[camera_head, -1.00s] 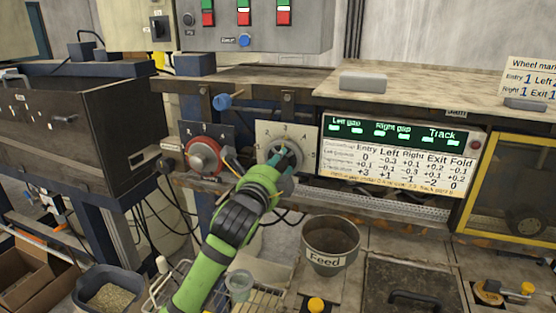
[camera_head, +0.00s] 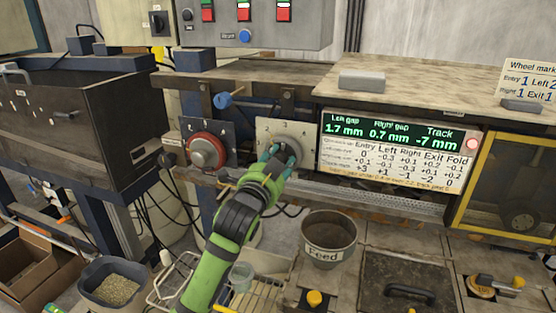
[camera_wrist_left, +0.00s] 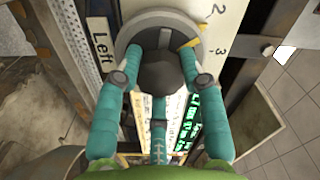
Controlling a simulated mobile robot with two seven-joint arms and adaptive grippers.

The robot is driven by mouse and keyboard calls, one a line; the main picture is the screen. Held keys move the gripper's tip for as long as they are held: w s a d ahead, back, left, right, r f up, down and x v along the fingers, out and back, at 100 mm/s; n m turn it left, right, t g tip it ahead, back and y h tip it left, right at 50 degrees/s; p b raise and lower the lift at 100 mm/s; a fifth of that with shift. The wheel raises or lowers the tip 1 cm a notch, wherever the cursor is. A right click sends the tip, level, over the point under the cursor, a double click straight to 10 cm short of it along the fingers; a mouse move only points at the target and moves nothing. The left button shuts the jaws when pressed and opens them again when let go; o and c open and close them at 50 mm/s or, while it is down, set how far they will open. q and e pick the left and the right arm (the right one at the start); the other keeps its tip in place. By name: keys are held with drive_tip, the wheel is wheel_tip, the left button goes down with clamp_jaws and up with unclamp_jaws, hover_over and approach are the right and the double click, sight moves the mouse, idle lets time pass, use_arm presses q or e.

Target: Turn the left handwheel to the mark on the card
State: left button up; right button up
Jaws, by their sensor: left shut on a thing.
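The left handwheel (camera_head: 291,144) is grey and sits on a pale dial plate in the middle of the machine front. In the left wrist view, the handwheel (camera_wrist_left: 153,27) has a yellow pointer (camera_wrist_left: 188,43) lying between 2 and 3 on the plate, with a "Left" label beside it. My left gripper (camera_head: 283,153) is shut on the handwheel, its teal fingers on both sides of the dark hub. The card (camera_head: 532,82) at the upper right reads Entry 1, Left 2, Right 1, Exit 1, cut by the picture edge. My right gripper is out of view.
A red handwheel (camera_head: 207,152) is just left. The display (camera_head: 393,135) reads left gap 1.7 mm, right gap 0.7 mm, track -7 mm. A Feed hopper (camera_head: 327,242) stands below right, and a wire rack (camera_head: 264,281) lies below near my arm.

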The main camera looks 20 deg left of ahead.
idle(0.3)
use_arm(q)
drive_tip(key=o, duration=1.1)
drive_tip(key=shift+o, duration=0.2)
drive_tip(key=s, duration=1.2)
drive_tip(key=shift+a, duration=0.2)
